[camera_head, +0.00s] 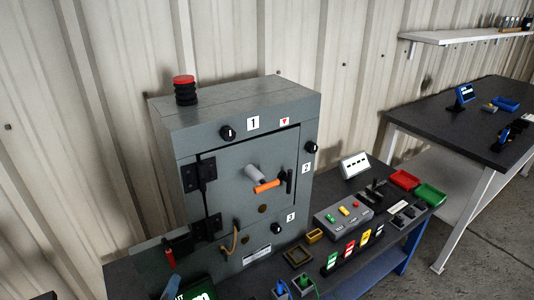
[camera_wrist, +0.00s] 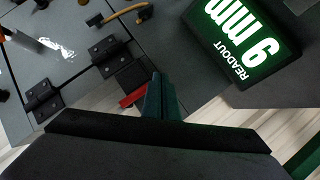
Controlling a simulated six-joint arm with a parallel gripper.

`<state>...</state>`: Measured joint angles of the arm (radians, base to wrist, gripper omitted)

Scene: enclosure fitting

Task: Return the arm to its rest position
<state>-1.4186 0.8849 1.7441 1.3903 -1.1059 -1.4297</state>
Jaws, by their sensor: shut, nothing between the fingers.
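My gripper (camera_wrist: 160,98) shows in the wrist view, with its dark teal fingers together and nothing held between them. It is above the area beside the lower hinge side of the grey enclosure (camera_head: 225,120). The enclosure's door (camera_head: 235,160) is in its frame, with black hinges on its left side. The hinges (camera_wrist: 105,50) also show in the wrist view, left of the fingers. A red part (camera_wrist: 133,97) lies just left of the fingertips; I cannot tell whether they touch.
The dark bench (camera_head: 125,275) carries a grey button box (camera_head: 343,215), a row of coloured blocks (camera_head: 352,250), and red (camera_head: 405,179) and green (camera_head: 430,194) trays. Another table (camera_head: 440,120) stands at right.

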